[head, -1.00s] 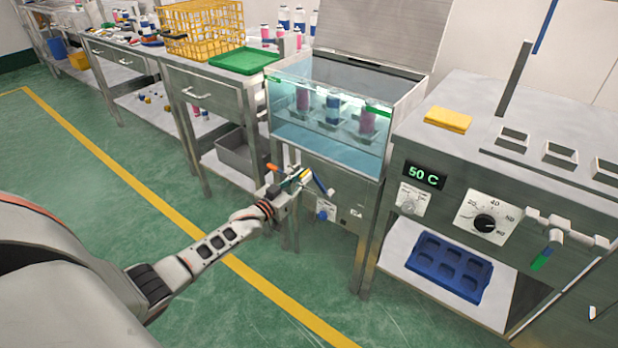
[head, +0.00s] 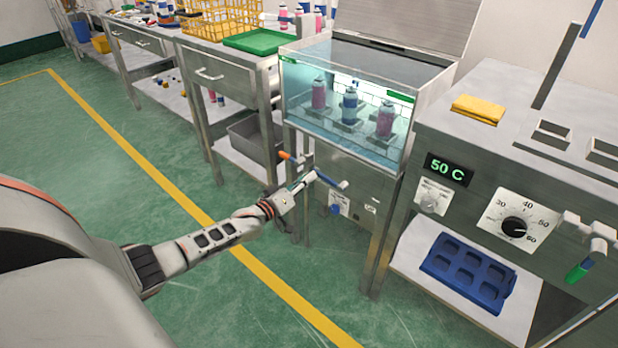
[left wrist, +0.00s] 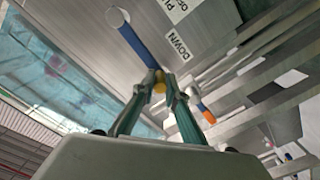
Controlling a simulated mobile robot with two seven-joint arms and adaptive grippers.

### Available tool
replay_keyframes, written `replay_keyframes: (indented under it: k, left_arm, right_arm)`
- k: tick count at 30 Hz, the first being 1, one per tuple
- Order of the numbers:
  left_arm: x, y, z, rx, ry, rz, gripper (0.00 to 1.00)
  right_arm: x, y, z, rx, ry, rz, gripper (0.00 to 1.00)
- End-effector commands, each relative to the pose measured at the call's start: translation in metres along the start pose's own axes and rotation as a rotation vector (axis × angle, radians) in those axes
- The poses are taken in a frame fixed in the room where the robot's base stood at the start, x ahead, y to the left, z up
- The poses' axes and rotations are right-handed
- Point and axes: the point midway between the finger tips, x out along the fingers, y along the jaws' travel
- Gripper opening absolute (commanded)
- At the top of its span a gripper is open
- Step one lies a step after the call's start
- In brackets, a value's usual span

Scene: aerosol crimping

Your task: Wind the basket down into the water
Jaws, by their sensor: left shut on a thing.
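The glass-fronted water tank (head: 300,118) stands in the middle of the head view. Inside it, the basket (head: 348,124) carries three cans, two pink and one blue, all upright. I cannot tell how deep they sit in the water. The crank has a blue arm (head: 333,181) on the tank's front panel; it also shows in the left wrist view (left wrist: 135,45). My left gripper (head: 309,177) is shut on the crank's yellow handle (left wrist: 159,87), which shows between its fingertips in the left wrist view. My right gripper is not in view.
An orange-tipped lever (head: 287,155) sticks out close to my left gripper. A grey bench with a dial (head: 515,228) and a 50 C display (head: 449,170) stands to the right. A blue tray (head: 468,272) lies on its lower shelf. Open floor lies to the left.

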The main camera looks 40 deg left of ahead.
Motion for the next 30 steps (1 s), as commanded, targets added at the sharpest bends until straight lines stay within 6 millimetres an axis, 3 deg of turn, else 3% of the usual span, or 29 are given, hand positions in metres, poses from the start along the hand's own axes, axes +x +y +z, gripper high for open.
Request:
replay_keyframes:
  k: [1,18,19,21,30]
  left_arm:
    - [-0.0015,-0.0068,0.0025,0.005,-0.004,-0.01,0.0]
    - [-0.0021,-0.0082,0.0069,0.01,-0.008,-0.011,0.0]
    - [-0.0022,-0.0083,0.0071,0.01,-0.008,-0.011,0.15]
    - [-0.0023,-0.0081,0.0074,0.01,-0.009,-0.01,0.29]
    - [-0.0015,-0.0055,0.0066,0.007,-0.006,-0.006,0.29]
  right_arm:
    - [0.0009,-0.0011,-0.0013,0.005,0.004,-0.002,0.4]
    - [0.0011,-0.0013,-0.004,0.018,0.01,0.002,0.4]
    - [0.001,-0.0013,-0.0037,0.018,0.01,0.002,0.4]
    - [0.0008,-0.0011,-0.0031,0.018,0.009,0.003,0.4]
    - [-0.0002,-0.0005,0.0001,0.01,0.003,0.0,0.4]
